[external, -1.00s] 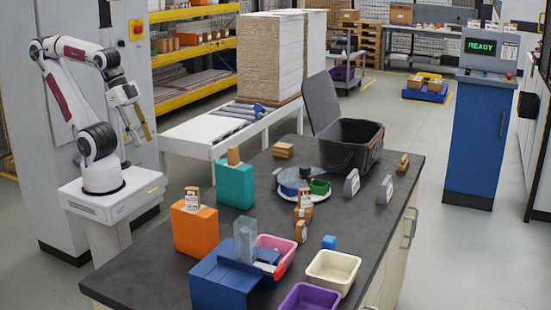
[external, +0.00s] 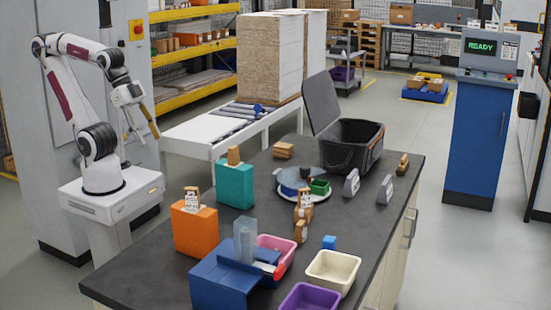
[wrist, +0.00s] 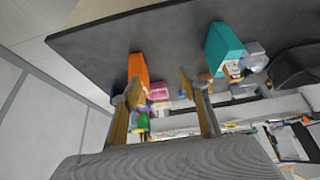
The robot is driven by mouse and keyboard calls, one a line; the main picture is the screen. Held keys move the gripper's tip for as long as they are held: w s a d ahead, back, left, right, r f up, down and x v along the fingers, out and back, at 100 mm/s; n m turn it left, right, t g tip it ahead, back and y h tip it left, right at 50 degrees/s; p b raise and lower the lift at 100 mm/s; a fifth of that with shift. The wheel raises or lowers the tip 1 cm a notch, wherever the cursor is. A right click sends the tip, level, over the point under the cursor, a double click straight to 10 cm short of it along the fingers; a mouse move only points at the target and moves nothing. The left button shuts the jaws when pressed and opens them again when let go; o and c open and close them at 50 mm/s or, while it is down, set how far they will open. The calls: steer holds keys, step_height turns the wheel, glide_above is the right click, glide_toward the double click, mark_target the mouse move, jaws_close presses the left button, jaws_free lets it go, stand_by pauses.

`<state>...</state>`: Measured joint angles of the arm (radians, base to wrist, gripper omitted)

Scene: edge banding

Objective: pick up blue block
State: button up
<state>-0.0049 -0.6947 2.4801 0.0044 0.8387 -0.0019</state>
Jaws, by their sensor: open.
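The blue block (external: 329,242) is a small bright blue cube resting on the dark worktop, just behind the cream bin and right of the pink bin. My gripper (external: 146,136) is raised at the left, beyond the worktop's left edge and far from the block. In the wrist view my gripper (wrist: 160,90) shows two tan fingers set apart, with nothing held between them.
An orange box (external: 195,230), teal box (external: 235,186), blue stand (external: 222,280) and pink bin (external: 276,252) lie between my arm and the block. The cream bin (external: 333,271) and purple bin (external: 310,298) are in front. A black crate (external: 350,147) stands behind.

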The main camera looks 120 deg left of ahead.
steer(key=w+a+f+t, duration=0.2)
steer(key=w, duration=1.3)
steer(key=w+a+f+t, duration=0.2)
steer(key=w, duration=1.4)
steer(key=t, duration=0.4)
glide_toward(328, 238)
steer(key=shift+v, duration=1.15)
steer(key=shift+w+a+r, duration=0.1)
steer(key=shift+w+r, duration=0.05)
steer(key=shift+r, duration=0.05)
steer(key=shift+x, duration=3.3)
steer(key=shift+f, duration=0.15)
steer(key=shift+x, duration=2.5)
